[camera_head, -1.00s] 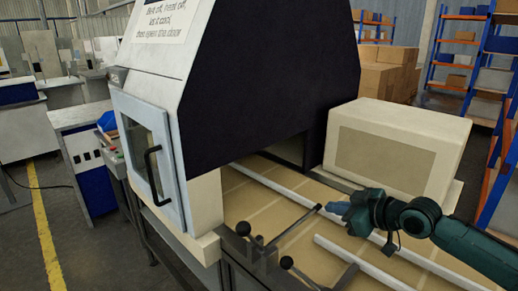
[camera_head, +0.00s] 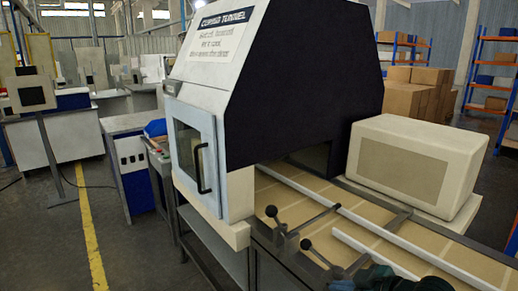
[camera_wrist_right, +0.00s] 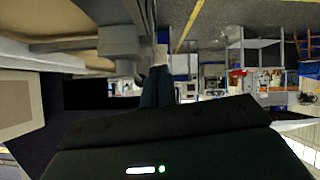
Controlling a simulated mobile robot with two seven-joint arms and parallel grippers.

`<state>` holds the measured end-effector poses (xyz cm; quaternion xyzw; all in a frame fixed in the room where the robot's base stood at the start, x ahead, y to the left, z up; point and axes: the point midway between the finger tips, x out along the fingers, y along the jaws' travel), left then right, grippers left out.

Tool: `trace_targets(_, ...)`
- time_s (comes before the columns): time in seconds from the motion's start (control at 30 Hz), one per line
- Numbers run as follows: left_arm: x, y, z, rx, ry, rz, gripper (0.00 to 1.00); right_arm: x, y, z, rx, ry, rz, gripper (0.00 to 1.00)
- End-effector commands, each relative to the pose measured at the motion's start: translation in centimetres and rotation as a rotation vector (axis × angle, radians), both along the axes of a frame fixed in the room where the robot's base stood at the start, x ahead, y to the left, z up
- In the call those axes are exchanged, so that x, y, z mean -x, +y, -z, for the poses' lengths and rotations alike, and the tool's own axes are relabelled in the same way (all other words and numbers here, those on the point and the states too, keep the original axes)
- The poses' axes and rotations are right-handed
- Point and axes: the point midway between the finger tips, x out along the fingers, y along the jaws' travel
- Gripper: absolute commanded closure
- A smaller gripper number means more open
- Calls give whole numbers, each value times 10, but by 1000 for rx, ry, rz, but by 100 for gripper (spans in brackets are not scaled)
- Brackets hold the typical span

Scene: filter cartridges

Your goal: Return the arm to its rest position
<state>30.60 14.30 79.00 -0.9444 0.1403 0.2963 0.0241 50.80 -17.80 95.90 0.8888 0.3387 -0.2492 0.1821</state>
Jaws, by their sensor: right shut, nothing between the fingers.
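My right arm shows in the head view only as a dark teal piece at the bottom edge, right of centre, in front of the conveyor (camera_head: 300,195). My right gripper (camera_head: 345,286) is mostly cut off there. In the right wrist view, which looks upside down, the gripper (camera_wrist_right: 157,72) reaches away from the dark wrist housing. Its fingers are together with nothing seen between them. It is clear of the machine. My left gripper is in neither view.
A curing tunnel (camera_head: 282,85) with a black side and a glazed door (camera_head: 196,155) with a black handle stands over the conveyor. Black-knobbed levers (camera_head: 305,244) stick up at the near edge. A cream box unit (camera_head: 415,165) stands behind. Open floor (camera_head: 60,240) lies left.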

Motion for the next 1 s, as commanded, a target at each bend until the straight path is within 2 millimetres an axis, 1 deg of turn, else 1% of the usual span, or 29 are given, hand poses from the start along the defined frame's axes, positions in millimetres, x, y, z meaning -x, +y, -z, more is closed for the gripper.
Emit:
trace_targets(0.03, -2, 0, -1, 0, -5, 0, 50, 20, 16, 15, -2, 40, -5, 100)
trace_targets(0.07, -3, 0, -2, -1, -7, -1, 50, 30, 22, 23, 2, 61, -3, 100)
trace_targets(0.1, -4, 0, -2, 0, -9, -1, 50, 45, 29, 32, 11, 89, 6, 100)
trace_targets(0.17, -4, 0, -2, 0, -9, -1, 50, 67, 37, 45, 20, 135, 31, 100)
trace_targets(0.2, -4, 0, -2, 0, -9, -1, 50, 82, 40, 53, 28, 168, 57, 100)
trace_targets(0.27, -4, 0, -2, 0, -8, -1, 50, 103, 40, 63, 40, 218, 107, 100)
trace_targets(0.3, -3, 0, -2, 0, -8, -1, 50, 118, 38, 69, 50, 254, 146, 100)
trace_targets(0.37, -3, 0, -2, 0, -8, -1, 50, 138, 33, 76, 65, 306, 209, 100)
trace_targets(0.5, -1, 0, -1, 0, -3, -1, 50, 179, 14, 89, 104, 419, 353, 100)
trace_targets(0.67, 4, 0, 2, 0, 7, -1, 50, 223, -9, 98, 147, 542, 510, 100)
trace_targets(0.8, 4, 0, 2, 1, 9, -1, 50, 262, -30, 102, 188, 647, 646, 100)
trace_targets(0.83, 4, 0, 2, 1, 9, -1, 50, 269, -33, 103, 195, 663, 669, 100)
trace_targets(0.9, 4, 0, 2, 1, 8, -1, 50, 255, -28, 111, 174, 610, 644, 100)
trace_targets(1.0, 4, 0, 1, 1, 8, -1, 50, 244, -21, 119, 142, 554, 626, 100)
